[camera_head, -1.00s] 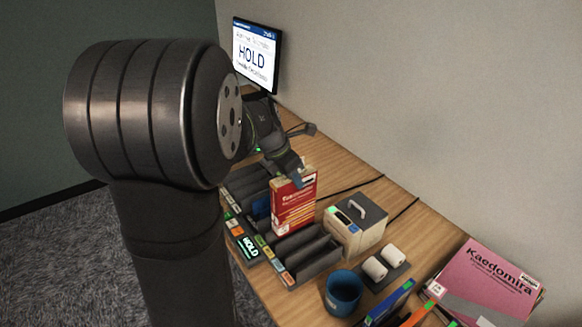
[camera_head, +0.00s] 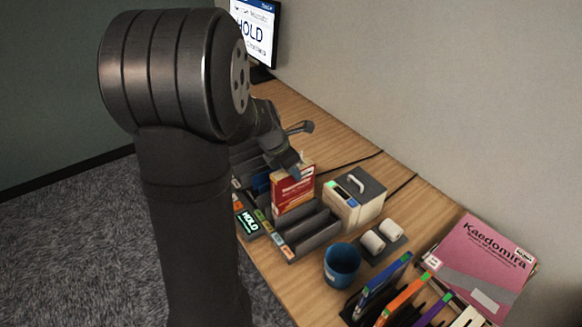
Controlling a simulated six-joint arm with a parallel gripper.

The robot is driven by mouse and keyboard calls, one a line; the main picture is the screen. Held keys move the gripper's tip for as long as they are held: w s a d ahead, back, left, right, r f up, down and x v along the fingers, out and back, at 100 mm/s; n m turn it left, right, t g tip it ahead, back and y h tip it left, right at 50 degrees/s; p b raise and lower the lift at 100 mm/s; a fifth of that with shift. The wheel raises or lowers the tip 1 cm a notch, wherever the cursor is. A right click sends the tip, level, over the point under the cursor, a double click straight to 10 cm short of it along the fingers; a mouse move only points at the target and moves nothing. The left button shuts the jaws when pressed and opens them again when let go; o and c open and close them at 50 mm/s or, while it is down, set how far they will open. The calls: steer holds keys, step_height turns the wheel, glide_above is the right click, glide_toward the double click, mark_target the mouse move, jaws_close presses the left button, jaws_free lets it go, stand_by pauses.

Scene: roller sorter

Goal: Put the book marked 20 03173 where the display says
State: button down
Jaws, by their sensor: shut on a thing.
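A red book (camera_head: 292,190) with a white and yellow top part stands upright in the dark slotted sorter (camera_head: 312,238). Its mark is too small to read, and its lower edge is hidden within the sorter. My gripper (camera_head: 291,168) is shut on the book's top edge from behind; my arm partly hides it. The monitor (camera_head: 254,32) at the back reads HOLD, cut off by the top of the picture.
A beige box with a grey handled lid (camera_head: 355,195) stands right of the sorter. A blue mug (camera_head: 341,265) and two white rolls (camera_head: 382,236) are nearer. A rack of coloured books (camera_head: 385,292) and a pink book (camera_head: 478,265) lie lower right. Bare wood shows behind the box.

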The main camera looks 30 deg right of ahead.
steer(key=shift+f, duration=0.5)
steer(key=c, duration=0.9)
jaws_free()
steer(key=v, duration=1.7)
steer(key=shift+r, duration=0.2)
steer(key=shift+f, duration=0.15)
steer(key=x, duration=1.7)
